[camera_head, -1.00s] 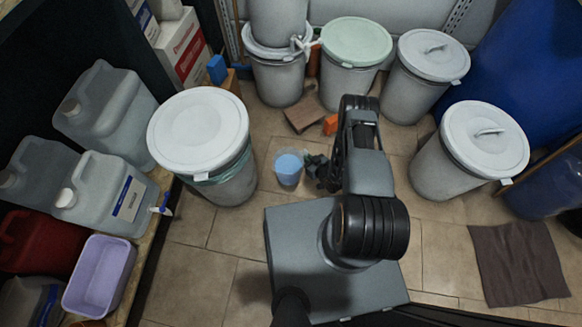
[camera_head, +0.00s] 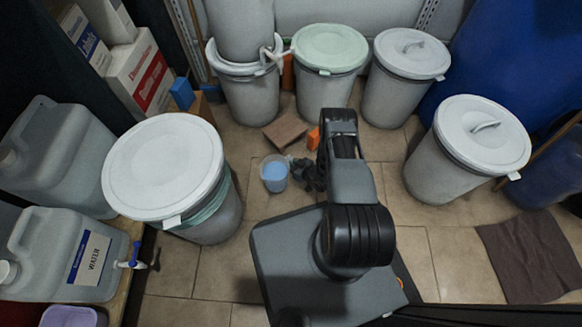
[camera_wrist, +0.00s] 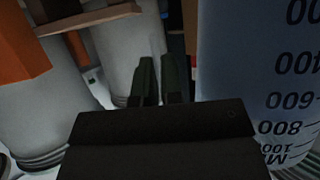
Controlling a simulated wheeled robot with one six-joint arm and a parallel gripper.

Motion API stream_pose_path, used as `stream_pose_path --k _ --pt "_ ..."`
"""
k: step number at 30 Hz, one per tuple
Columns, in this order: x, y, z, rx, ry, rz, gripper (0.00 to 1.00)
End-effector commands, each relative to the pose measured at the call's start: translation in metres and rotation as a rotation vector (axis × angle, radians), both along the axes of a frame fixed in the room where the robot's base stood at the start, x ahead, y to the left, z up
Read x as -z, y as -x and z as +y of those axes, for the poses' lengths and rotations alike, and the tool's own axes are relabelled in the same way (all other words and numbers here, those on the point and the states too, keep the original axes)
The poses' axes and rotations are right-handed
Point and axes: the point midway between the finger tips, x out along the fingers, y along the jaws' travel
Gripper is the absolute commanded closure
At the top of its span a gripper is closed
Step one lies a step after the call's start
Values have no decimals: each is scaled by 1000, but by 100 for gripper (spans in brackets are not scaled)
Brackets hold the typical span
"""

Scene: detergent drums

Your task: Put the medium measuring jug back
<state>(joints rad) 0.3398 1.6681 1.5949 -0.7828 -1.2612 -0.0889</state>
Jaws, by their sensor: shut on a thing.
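The measuring jug (camera_head: 274,174) is a small clear vessel with blue inside, seen from above in the head view, left of my gripper (camera_head: 304,174). In the wrist view the jug (camera_wrist: 245,70) fills the right side, with dark volume marks that read upside down. In the wrist view my gripper (camera_wrist: 156,82) has its two dark green fingers close together beside the jug wall. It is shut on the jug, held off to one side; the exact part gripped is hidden.
A lidded drum (camera_head: 165,165) stands at left, beside a shelf with a water canister (camera_head: 70,250). A green-lidded drum (camera_head: 330,50) and others line the back. Another drum (camera_head: 480,130) stands at right. A brown board (camera_head: 285,132) and dark mat (camera_head: 530,255) lie on the open tiled floor.

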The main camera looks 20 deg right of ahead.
Motion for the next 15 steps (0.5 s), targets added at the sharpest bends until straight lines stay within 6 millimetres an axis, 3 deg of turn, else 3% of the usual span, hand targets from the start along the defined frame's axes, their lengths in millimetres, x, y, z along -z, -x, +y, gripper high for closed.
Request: stream_pose_path --k 8,15 --pt "8 -4 2 -7 -1 -4 100" --pt "37 -5 -2 -1 -2 -2 100"
